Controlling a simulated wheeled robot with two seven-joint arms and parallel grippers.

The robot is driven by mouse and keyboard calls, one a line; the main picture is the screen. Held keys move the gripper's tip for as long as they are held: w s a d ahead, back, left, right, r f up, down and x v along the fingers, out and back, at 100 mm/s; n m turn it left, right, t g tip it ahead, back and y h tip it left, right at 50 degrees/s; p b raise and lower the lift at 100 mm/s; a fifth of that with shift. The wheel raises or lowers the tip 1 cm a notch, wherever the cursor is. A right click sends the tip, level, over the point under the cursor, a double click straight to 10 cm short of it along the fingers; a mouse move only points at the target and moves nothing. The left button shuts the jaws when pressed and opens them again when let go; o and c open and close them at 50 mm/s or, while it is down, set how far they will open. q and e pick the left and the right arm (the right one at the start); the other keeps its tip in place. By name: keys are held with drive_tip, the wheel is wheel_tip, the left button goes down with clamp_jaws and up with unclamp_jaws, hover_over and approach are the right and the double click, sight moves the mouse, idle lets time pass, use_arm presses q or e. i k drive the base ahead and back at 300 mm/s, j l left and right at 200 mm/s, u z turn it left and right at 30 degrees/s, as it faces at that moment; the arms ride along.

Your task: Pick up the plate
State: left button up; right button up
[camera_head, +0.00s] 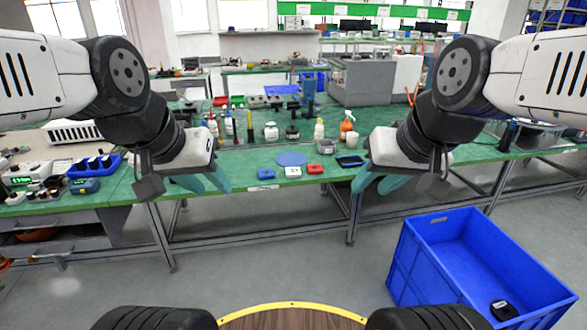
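A flat round blue plate (291,158) lies on the green workbench (240,165), between my two grippers and further back. My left gripper (208,184) has teal fingers spread apart with nothing between them, in front of the bench's edge and left of the plate. My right gripper (376,183) also has its teal fingers apart and empty, to the right of the plate. Neither gripper touches the plate.
A blue crate (422,262) stands on the floor at right. Blue bins (97,166) sit at left.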

sight(295, 171)
drive_tip(key=i+j+z, duration=0.1)
drive_tip(key=i+j, duration=0.3)
drive_tip(key=i+j+z, duration=0.1)
drive_tip(key=i+j, duration=0.3)
drive_tip(key=i+j+z, duration=0.1)
drive_tip(key=i+j, duration=0.3)
drive_tip(key=j, duration=0.25)
